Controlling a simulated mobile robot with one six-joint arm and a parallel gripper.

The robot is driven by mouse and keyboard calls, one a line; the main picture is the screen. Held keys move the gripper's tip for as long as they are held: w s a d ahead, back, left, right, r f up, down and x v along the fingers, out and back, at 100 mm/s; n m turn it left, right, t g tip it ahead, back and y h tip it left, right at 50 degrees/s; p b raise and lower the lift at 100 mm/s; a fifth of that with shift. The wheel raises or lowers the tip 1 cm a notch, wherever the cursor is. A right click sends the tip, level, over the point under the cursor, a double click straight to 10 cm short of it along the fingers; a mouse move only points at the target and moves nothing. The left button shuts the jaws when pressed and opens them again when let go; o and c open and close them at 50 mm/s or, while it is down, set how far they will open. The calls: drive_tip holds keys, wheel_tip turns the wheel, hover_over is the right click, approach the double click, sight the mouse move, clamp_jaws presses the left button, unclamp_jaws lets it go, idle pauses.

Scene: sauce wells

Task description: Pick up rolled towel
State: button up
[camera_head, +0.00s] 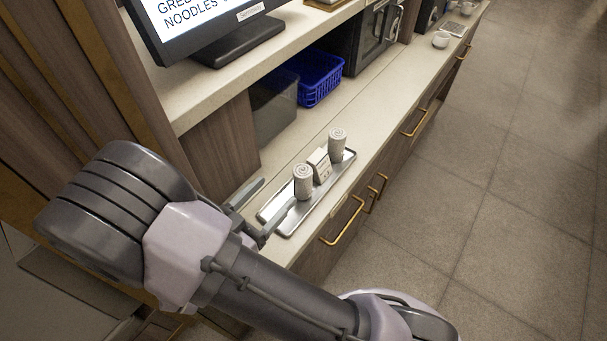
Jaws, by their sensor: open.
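Two rolled towels, pale with a spiral top, stand upright on a metal tray on the counter. The nearer rolled towel (302,184) is left of the middle of the tray, and the farther rolled towel (337,146) is near its far end. My gripper (280,191) is open and empty over the near end of the tray (285,226). Its fingers point toward the nearer towel. The lower fingertip appears right beside that towel's left side; I cannot tell whether it touches. My arm hides part of the near counter.
A small white holder (319,165) stands between the towels. A blue basket (318,79) and a grey bin (274,106) sit under the raised shelf behind the tray. A monitor (205,30) stands on that shelf. The counter beyond the tray (390,98) is clear.

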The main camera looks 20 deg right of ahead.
sight(296, 177)
drive_tip(key=x, duration=0.3)
drive_tip(key=b+x, duration=0.1)
drive_tip(key=x, duration=0.3)
drive_tip(key=s+b+x, duration=0.1)
drive_tip(key=x, duration=0.2)
drive_tip(key=shift+w+d+f, duration=0.15)
drive_tip(key=shift+d+f, duration=0.05)
drive_tip(key=shift+d, duration=0.3)
drive_tip(key=shift+a, duration=0.1)
drive_tip(key=c, duration=1.5)
drive_tip(key=shift+o, duration=0.2)
drive_tip(key=shift+r, duration=0.1)
